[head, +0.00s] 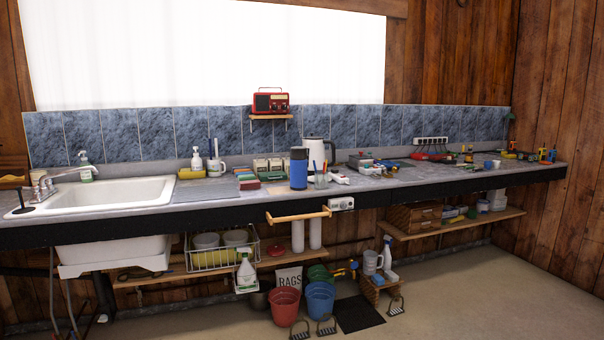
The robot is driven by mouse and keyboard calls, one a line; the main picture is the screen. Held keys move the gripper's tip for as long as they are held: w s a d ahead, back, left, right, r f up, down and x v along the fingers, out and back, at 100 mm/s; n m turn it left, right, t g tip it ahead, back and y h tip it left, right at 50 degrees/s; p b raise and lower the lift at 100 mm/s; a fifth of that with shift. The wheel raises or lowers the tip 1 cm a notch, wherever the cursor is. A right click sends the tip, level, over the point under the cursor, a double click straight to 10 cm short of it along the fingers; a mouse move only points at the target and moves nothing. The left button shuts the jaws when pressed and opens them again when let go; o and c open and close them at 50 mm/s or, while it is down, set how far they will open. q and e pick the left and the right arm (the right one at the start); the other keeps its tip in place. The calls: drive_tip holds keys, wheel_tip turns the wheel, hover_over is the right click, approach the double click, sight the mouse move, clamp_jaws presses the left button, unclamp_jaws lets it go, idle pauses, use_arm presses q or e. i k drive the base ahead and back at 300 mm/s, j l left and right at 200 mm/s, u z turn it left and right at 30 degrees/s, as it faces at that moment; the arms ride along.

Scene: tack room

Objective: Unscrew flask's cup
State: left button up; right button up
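A blue flask (299,171) stands upright on the grey counter, near its front edge and about the middle of the view. Its top is a dark cap that looks like the cup (299,152), and it sits on the flask. Neither of my grippers shows in the head view, and nothing touches the flask.
A wooden rail (298,216) juts from the counter front below.

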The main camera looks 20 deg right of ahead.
sight(298, 167)
drive_tip(key=i+l, duration=1.3)
drive_tip(key=i, duration=0.1)
